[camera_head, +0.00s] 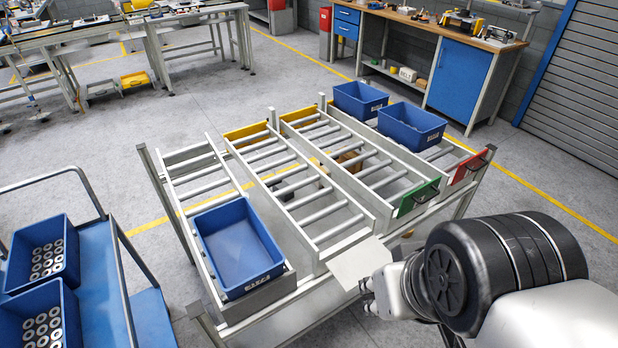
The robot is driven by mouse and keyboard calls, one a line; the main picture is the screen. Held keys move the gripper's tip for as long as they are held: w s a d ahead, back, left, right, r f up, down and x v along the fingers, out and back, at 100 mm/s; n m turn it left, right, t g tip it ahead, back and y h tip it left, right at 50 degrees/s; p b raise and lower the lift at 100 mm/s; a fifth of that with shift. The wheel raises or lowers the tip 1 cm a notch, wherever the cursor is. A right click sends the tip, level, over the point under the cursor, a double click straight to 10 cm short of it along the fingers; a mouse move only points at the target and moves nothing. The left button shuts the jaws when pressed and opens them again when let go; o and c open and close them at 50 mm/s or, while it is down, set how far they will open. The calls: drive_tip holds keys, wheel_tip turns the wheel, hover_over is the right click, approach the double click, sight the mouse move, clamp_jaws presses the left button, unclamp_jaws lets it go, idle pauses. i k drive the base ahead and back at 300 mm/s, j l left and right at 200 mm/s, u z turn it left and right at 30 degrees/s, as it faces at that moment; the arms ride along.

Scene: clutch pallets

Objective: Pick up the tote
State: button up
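An empty blue tote (252,284) with a white label sits at the near end of the leftmost roller lane. Two blue totes, one (62,222) behind the other (60,290), hold metal rings on the cart at left. My gripper (368,292) is only partly visible, right of the empty tote and apart from it, near the rack's front edge. Its fingers are mostly hidden by my arm, so its opening is unclear.
The roller rack (322,215) has several lanes, with a green end plate (417,198) and a red one (470,167) at right. A blue cart (105,280) stands at left. A workbench (440,30) stands behind. Grey floor lies open behind the rack.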

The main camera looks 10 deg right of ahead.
sight(41, 252)
drive_tip(key=u, duration=1.85)
drive_tip(key=z, duration=0.2)
drive_tip(key=i+j+z, duration=0.15)
drive_tip(key=z, duration=0.25)
drive_tip(key=i+j+z, duration=0.1)
drive_tip(key=j+z, duration=0.55)
drive_tip(key=z, duration=0.15)
drive_tip(key=i+j+z, duration=0.1)
drive_tip(key=j+z, duration=0.2)
drive_tip(key=z, duration=0.15)
drive_tip(key=j+z, duration=0.4)
drive_tip(key=k+j, duration=0.1)
drive_tip(key=j, duration=0.3)
drive_tip(key=j+z, duration=0.1)
drive_tip(key=j, duration=0.3)
drive_tip(key=k+j, duration=0.15)
drive_tip(key=j, duration=0.25)
drive_tip(key=k+j+z, duration=0.1)
drive_tip(key=j, duration=0.3)
drive_tip(key=k+j, duration=0.1)
drive_tip(key=j, duration=0.25)
drive_tip(key=k+j+z, duration=0.1)
drive_tip(key=j, duration=0.3)
drive_tip(key=k+j, duration=0.15)
drive_tip(key=j, duration=0.25)
